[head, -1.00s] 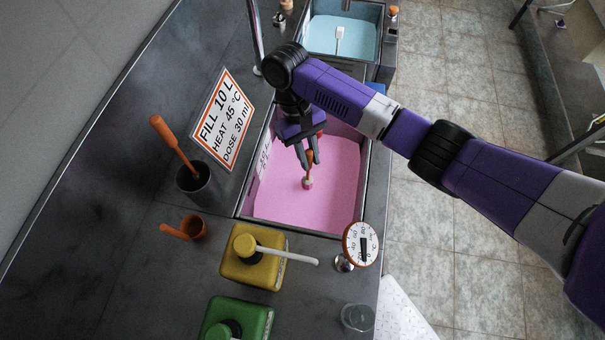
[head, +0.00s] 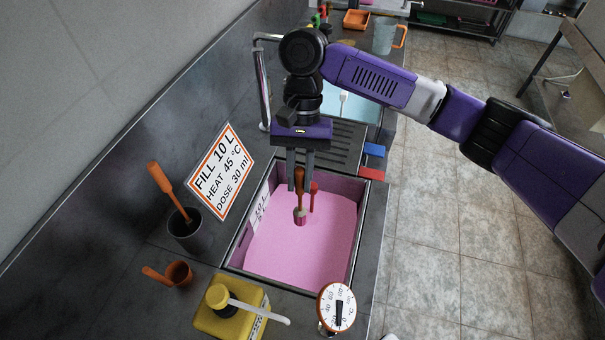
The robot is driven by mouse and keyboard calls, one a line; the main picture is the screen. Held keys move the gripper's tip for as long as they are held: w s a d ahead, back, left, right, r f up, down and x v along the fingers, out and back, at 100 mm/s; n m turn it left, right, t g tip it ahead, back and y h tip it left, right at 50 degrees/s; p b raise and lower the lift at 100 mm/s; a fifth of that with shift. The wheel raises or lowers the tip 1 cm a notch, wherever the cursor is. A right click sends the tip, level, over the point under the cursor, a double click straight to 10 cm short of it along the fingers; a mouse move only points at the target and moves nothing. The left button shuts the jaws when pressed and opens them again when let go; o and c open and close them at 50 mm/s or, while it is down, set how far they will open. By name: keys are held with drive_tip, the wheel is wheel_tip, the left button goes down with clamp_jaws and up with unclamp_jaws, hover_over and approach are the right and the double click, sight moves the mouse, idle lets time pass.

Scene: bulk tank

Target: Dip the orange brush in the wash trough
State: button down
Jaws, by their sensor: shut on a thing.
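My gripper (head: 300,182) points straight down over the near trough (head: 366,222), which holds pink liquid (head: 308,250). It is shut on the handle of an orange brush (head: 299,181), which hangs upright. The brush's bristle end (head: 300,217) looks pinkish and is seen against the pink liquid. I cannot tell for sure whether it is in the liquid or just above it. A thin red upright piece (head: 314,198) shows right beside the brush. A second trough with light blue liquid (head: 364,109) lies farther back, partly hidden by my arm.
An orange-handled tool (head: 168,185) stands in a dark cup (head: 187,235) at left. Nearby are an orange cup (head: 178,273), a sign (head: 220,170), a yellow pump bottle (head: 225,315) and a dial (head: 337,307). A tap (head: 262,85) rises behind. Red and blue blocks (head: 372,160) sit beyond the pink trough.

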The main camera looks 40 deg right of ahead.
sight(300, 195)
wheel_tip(300, 195, down, 4)
drive_tip(key=b, duration=0.2)
drive_tip(key=shift+b, duration=0.3)
wheel_tip(300, 195, down, 12)
drive_tip(key=b, duration=1.4)
drive_tip(key=shift+f, duration=0.2)
drive_tip(key=shift+f+b, duration=0.45)
drive_tip(key=shift+f, duration=0.95)
wheel_tip(300, 195, up, 14)
drive_tip(key=p, duration=1.6)
drive_tip(key=shift+f, duration=0.15)
wheel_tip(300, 195, up, 3)
drive_tip(key=shift+f+p, duration=0.1)
drive_tip(key=shift+p, duration=1.15)
drive_tip(key=shift+r+b, duration=0.3)
drive_tip(key=shift+r, duration=0.8)
